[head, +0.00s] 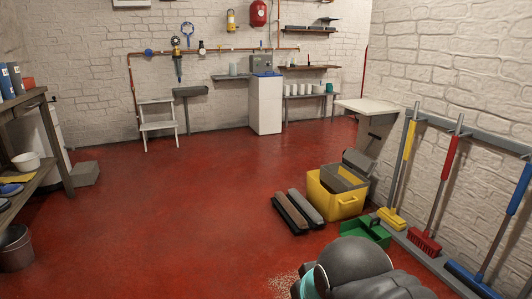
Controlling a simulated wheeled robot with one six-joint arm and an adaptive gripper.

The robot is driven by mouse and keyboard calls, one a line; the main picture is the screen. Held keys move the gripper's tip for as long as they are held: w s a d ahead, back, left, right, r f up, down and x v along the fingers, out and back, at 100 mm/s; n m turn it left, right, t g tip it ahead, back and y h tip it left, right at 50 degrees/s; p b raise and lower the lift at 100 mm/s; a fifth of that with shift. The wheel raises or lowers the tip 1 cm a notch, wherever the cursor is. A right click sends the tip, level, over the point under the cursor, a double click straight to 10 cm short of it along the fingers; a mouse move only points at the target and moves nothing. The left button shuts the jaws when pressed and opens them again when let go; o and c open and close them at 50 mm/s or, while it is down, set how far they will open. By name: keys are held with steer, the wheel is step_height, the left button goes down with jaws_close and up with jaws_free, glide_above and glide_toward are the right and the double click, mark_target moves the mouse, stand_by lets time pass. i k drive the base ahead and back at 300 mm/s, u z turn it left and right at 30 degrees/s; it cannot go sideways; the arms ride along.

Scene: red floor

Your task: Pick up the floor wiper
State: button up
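Three long-handled floor tools lean on a grey wall rail at the right: one yellow (409,140), one red (447,160) and one blue (520,188). The yellow one's head (391,218) and the red one's bristled head (424,243) rest low by the wall. The blue one's wide, flat head (472,281) is nearest. I cannot tell for sure which is the floor wiper. Dark rounded parts of my arm show at the bottom, left of the tools and apart from them. My gripper's fingers are not visible.
A yellow bucket (346,206), a green dustpan-like item (366,232) and two dark long blocks (298,211) stand on the floor left of the tools. A white sink (372,106) juts from the wall. The red floor (160,215) at centre left is clear.

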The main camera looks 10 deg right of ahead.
mark_target(474, 284)
steer(key=i, duration=0.7)
steer(key=z, duration=2.7)
steer(key=i, duration=1.65)
